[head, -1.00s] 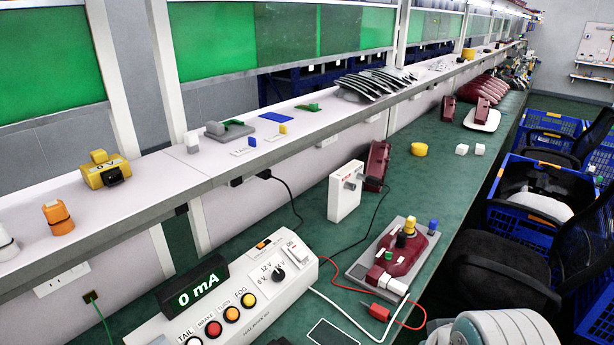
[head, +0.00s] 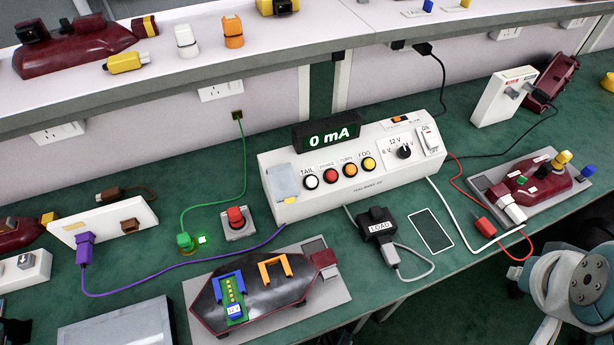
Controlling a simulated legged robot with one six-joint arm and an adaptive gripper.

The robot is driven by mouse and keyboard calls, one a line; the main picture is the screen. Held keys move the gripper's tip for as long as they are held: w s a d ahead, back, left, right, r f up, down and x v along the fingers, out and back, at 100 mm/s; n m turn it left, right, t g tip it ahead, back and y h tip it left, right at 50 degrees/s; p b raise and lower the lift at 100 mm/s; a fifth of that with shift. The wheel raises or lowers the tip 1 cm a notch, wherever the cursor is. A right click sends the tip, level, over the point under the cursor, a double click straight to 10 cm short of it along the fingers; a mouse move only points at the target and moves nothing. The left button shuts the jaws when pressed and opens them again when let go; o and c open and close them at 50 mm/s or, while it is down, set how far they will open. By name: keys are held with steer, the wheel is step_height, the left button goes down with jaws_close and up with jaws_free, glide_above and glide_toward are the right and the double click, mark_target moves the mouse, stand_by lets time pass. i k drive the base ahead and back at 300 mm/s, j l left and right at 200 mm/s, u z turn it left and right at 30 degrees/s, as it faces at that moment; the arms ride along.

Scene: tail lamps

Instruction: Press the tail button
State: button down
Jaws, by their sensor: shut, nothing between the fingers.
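The tail button (head: 311,181) is a round white button with a dark rim, under the label TAIL. It is the leftmost of the row of buttons on the white test box (head: 375,180). The red brake button (head: 331,176) is just right of it, then the orange turn button (head: 350,170) and the yellow fog button (head: 369,164). The display (head: 335,133) above them reads 0 mA. Nothing covers the tail button. Part of my arm shows at the lower right, apart from the box; my gripper is not in view.
A lamp board (head: 262,295) lies in front of the box. A black LOAD block (head: 376,224) with a cable stands near its right front. A red emergency-style knob (head: 237,217) and purple cable (head: 180,279) lie left. A lamp (head: 536,183) on a plate is right.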

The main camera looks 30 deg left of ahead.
mark_target(311, 182)
steer(key=u, duration=1.45)
